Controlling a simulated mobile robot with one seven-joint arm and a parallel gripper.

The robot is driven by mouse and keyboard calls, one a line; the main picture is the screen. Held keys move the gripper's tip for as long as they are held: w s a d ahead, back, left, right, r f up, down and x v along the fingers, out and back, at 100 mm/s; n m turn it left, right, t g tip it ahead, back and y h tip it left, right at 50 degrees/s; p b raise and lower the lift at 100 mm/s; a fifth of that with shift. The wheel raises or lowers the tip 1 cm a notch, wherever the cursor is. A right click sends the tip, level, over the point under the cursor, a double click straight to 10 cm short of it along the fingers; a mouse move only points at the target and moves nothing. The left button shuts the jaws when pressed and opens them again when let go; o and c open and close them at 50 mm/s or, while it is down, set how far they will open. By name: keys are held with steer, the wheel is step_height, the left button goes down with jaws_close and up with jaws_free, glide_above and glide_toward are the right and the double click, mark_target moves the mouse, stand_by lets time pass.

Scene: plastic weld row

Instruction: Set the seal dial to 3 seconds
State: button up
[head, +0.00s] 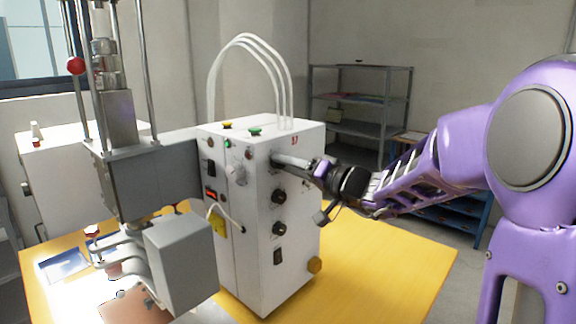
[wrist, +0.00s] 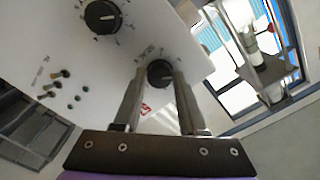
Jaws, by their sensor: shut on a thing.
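The white control box (head: 255,215) stands on the yellow table. My gripper (head: 292,162) is at the top of the box's right-hand face. In the wrist view its two fingers (wrist: 159,78) are shut on a round black dial (wrist: 160,72), one finger on each side. Small marks ring this dial, but they are too small to read, so I cannot tell its setting or whether it is the seal dial. A second black dial (wrist: 103,16) is at upper left in the wrist view.
A black switch (head: 278,256) is low on the same face. White hoses (head: 250,45) arch over the box. The grey press head (head: 180,262) stands at left. The yellow table (head: 375,270) is clear at right. Small toggles (wrist: 55,82) show in the wrist view.

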jaws_close()
steer(key=shift+f+m+b, duration=0.1)
steer(key=shift+m+b, duration=0.2)
steer(key=shift+b, duration=0.2)
steer(key=m+b, duration=0.5)
steer(key=m, duration=1)
steer(key=shift+r, duration=0.2)
steer(key=shift+m, duration=0.3)
steer(key=o, duration=0.9)
jaws_free()
